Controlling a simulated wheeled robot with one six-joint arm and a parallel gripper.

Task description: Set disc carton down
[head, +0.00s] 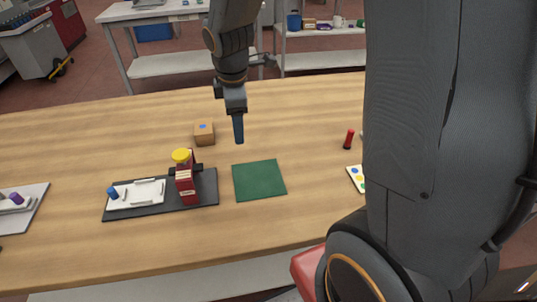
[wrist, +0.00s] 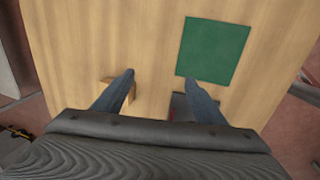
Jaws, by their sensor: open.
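A small brown carton (head: 204,133) with a blue spot on top sits on the wooden table, to the left of my gripper in the head view. I take it for the disc carton. A green square mat (head: 259,180) lies flat and bare in front of it, to the right; it also shows in the wrist view (wrist: 213,50). My gripper (head: 239,138) points down over the table, apart from the carton. In the wrist view my gripper (wrist: 158,76) has its fingers spread with nothing between them. The left finger partly hides the carton (wrist: 129,96) there.
A dark tray (head: 205,181) left of the mat holds a red, yellow-topped device (head: 185,177) and a white piece (head: 136,194). A red cylinder (head: 349,139) and a card with coloured dots (head: 355,177) lie to the right.

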